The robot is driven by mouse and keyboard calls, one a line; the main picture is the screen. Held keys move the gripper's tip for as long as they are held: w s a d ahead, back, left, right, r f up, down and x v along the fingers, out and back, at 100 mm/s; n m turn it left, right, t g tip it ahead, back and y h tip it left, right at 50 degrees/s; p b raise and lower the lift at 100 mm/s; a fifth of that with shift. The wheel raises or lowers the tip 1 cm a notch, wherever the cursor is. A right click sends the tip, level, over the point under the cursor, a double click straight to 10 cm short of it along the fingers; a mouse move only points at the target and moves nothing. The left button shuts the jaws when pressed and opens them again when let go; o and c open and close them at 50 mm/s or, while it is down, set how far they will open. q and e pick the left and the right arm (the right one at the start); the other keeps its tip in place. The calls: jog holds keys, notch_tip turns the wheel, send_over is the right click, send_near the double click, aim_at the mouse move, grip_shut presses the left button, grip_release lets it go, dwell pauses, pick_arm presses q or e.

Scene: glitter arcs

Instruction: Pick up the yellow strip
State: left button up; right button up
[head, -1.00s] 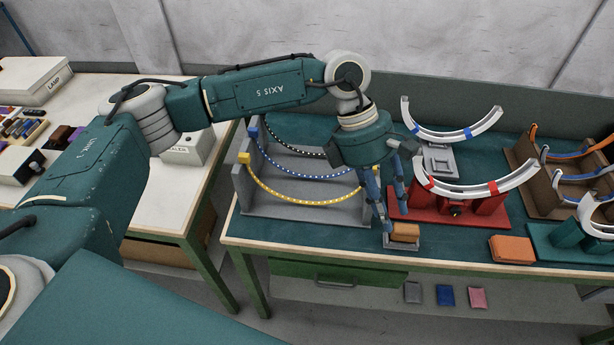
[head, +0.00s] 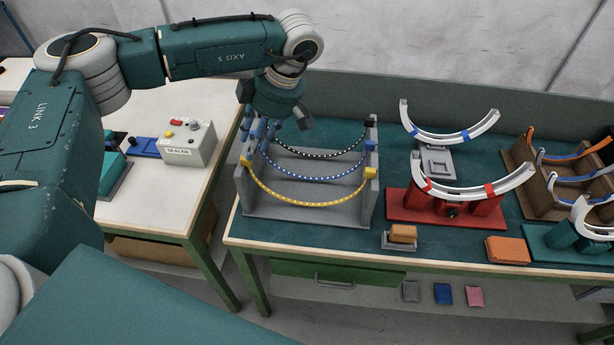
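The yellow strip (head: 308,205) hangs in a sagging arc at the front of a grey rack (head: 366,205). Its yellow end blocks sit at the rack's left and right walls. A blue strip (head: 312,162) and a black strip (head: 325,156) hang behind it in the same rack. My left gripper (head: 258,138) points down at the rack's left wall, above and behind the yellow strip's left end block. Its bluish fingers overlap the blue strip's left end in the picture, so their gap is unclear. The yellow strip appears clear of the fingers. My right gripper is out of view.
A red stand (head: 400,203) with a white arc is right of the rack. A small pad with a brown block (head: 402,233) and an orange block (head: 508,250) lie near the front edge. A sealer box (head: 187,145) stands on the white table to the left.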

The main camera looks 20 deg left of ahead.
pick_arm(q)
jog(key=p+x, duration=0.1)
jog(key=x, duration=0.3)
jog(key=shift+s+f+p, duration=0.1)
jog(key=shift+s+p, duration=0.1)
jog(key=shift+p, duration=0.1)
jog(key=shift+d, duration=0.15)
grip_shut()
